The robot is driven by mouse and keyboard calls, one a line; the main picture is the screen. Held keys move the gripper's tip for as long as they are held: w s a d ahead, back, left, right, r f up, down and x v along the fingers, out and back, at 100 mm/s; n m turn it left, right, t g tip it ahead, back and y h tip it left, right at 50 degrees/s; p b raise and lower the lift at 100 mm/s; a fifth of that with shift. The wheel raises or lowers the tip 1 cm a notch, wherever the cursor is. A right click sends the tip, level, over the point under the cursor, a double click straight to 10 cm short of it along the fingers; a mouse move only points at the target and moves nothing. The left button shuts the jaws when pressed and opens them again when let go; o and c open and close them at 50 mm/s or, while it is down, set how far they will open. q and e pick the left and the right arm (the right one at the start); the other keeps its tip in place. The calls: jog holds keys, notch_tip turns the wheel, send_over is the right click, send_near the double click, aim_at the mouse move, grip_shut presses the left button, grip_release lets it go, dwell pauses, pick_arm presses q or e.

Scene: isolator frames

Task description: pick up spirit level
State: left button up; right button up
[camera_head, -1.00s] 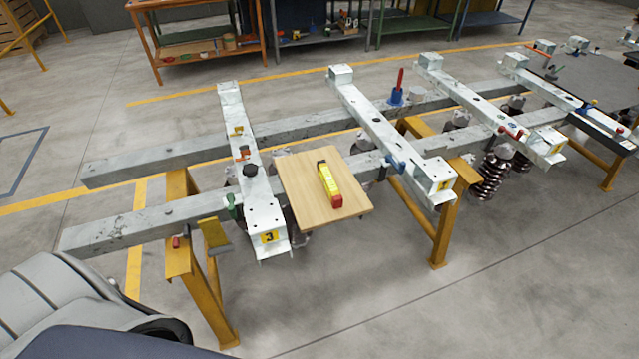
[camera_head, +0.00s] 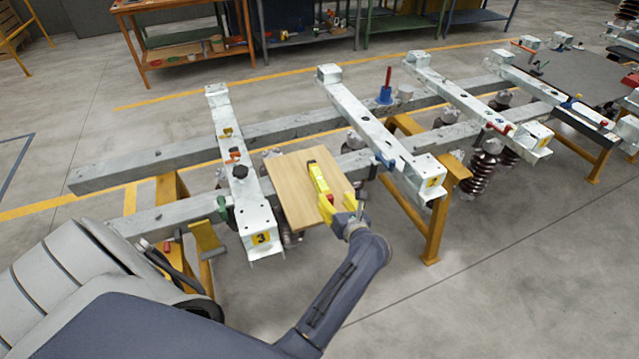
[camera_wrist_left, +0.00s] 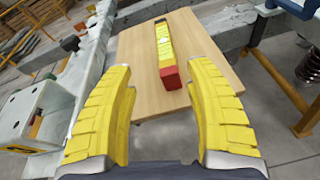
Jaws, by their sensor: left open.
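My left gripper (camera_head: 338,203) is at the near right edge of the board, just short of the level's near end. In the left wrist view its yellow fingers (camera_wrist_left: 160,95) are spread wide and empty, with the level ahead between them and apart from both. The gripper partly hides the level's near end in the head view. My right gripper is not in view.
White crossbeams (camera_head: 246,195) and (camera_head: 375,135) flank the board on long grey rails (camera_head: 180,150). Yellow trestles (camera_head: 436,230) stand below. A blue and red tool (camera_head: 385,92) stands upright behind. Open floor lies at the front right.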

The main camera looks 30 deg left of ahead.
aim_at(321, 181)
pick_arm(q)
jog(key=w+a+f, duration=0.2)
jog(key=w+a, duration=0.1)
jog(key=a, duration=0.1)
jog(key=w+a+f+n, duration=0.1)
jog(key=w+a, duration=0.2)
jog(key=a, duration=0.1)
jog(key=w+a+f+n+g+h, duration=0.1)
jog(key=w+a+f, duration=0.1)
jog(key=w+a, duration=0.2)
jog(key=shift+f, duration=0.35)
dwell(0.5)
jog(key=shift+d, duration=0.1)
grip_shut()
